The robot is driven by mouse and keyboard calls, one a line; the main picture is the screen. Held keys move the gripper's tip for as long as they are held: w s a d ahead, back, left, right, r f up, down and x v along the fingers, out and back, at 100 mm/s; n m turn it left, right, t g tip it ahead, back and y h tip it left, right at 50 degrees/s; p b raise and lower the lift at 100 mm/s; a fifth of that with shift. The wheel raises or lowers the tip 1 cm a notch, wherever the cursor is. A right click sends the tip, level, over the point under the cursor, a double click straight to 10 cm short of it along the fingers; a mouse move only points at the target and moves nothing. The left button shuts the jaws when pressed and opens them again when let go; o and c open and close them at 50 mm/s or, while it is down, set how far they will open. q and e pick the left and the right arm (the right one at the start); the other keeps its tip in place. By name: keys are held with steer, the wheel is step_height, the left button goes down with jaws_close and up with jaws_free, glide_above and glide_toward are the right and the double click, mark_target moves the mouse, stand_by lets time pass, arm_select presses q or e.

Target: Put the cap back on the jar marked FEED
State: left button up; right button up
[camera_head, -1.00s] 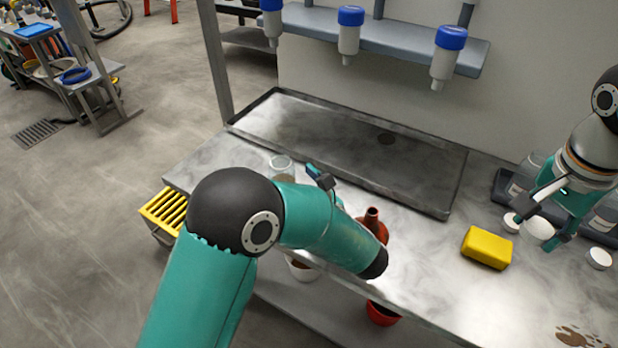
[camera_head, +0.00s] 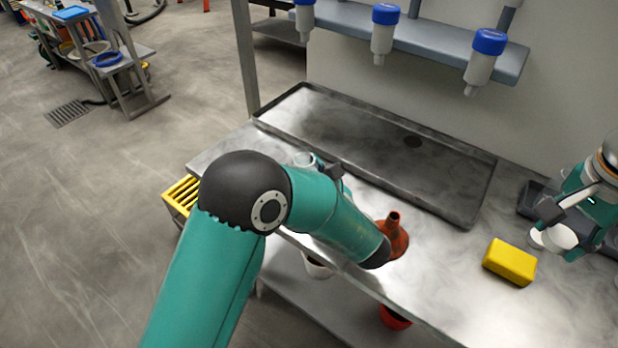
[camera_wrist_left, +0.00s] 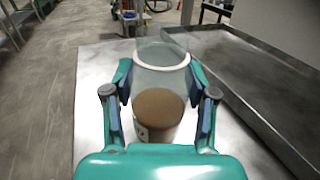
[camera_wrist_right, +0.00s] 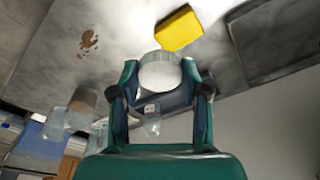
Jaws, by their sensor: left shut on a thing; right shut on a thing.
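A clear open-topped jar (camera_wrist_left: 160,75) with brown contents stands on the steel bench between the fingers of my left gripper (camera_wrist_left: 160,85), which is shut on it. Only a sliver of its label shows and I cannot read it. In the head view the jar's rim (camera_head: 304,159) shows behind my left arm, which hides most of the left gripper (camera_head: 325,172). My right gripper (camera_head: 560,220) is shut on a white round cap (camera_head: 558,237), at the right of the bench. The cap also shows between the fingertips in the right wrist view (camera_wrist_right: 160,76).
A yellow sponge (camera_head: 510,262) and a red-brown funnel-like vessel (camera_head: 394,238) lie between the grippers. A shallow dark tray (camera_head: 470,215) lines the back. Blue-capped bottles (camera_head: 383,35) hang above. Other jars (camera_wrist_right: 80,108) stand near my right gripper.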

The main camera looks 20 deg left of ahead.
arm_select(q)
steer(key=shift+c, duration=0.8)
steer(key=shift+r, duration=0.3)
step_height(320, 180, up, 19)
steer(key=shift+r+p, duration=0.2)
steer(key=shift+p, duration=0.25)
arm_select(e)
steer(key=shift+r, duration=0.5)
stand_by(0.3)
arm_select(q)
steer(key=o, duration=0.5)
jaws_close()
